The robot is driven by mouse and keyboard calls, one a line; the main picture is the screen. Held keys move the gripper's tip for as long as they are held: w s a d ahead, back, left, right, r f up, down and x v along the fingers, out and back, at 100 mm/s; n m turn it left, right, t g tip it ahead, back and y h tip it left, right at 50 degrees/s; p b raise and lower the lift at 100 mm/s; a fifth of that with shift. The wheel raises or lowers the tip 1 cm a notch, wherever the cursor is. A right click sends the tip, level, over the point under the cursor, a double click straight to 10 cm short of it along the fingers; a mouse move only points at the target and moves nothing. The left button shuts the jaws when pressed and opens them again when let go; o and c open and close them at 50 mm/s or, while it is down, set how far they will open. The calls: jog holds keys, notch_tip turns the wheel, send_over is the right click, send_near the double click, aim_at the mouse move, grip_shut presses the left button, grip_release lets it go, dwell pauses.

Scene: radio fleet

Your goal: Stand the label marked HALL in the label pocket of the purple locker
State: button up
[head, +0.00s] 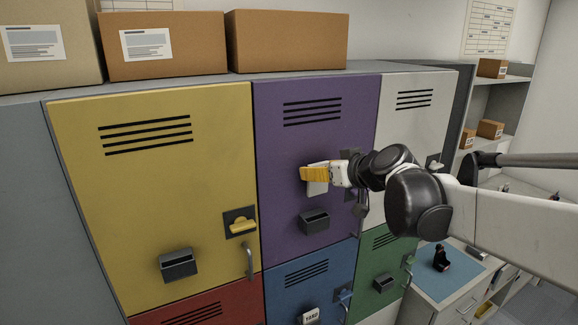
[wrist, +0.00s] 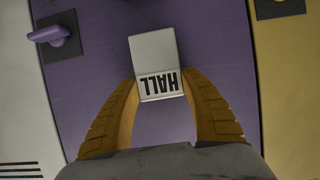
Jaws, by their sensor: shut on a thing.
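The purple locker (head: 275,155) stands in the middle of the locker block, with its door shut. Its dark label pocket (head: 314,222) is low on the door and looks empty. My gripper (head: 316,174) is in front of the purple door, above that pocket, with yellow fingers. The fingers are shut on the white HALL label (wrist: 156,66); it also shows in the head view (head: 318,188), hanging below the fingers. In the wrist view the word HALL is upside down between the fingertips. The label is apart from the pocket.
The yellow locker (head: 170,200) with its own pocket (head: 179,263) is at left. The white locker (head: 405,130) is at right. Blue (head: 290,290) and green (head: 370,270) lockers are below; the blue one's pocket holds a label (head: 311,316). Cardboard boxes (head: 290,40) stand on top.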

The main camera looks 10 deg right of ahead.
aim_at(319, 191)
jog(key=shift+s+f+b, duration=0.15)
jog(key=shift+f+b, duration=2.2)
jog(key=shift+f, duration=0.55)
jog(key=shift+f+b, duration=2.25)
jog(key=shift+f, duration=0.35)
jog(key=o, duration=1.1)
jog(key=shift+d+r, duration=0.1)
jog(key=v, duration=1.2)
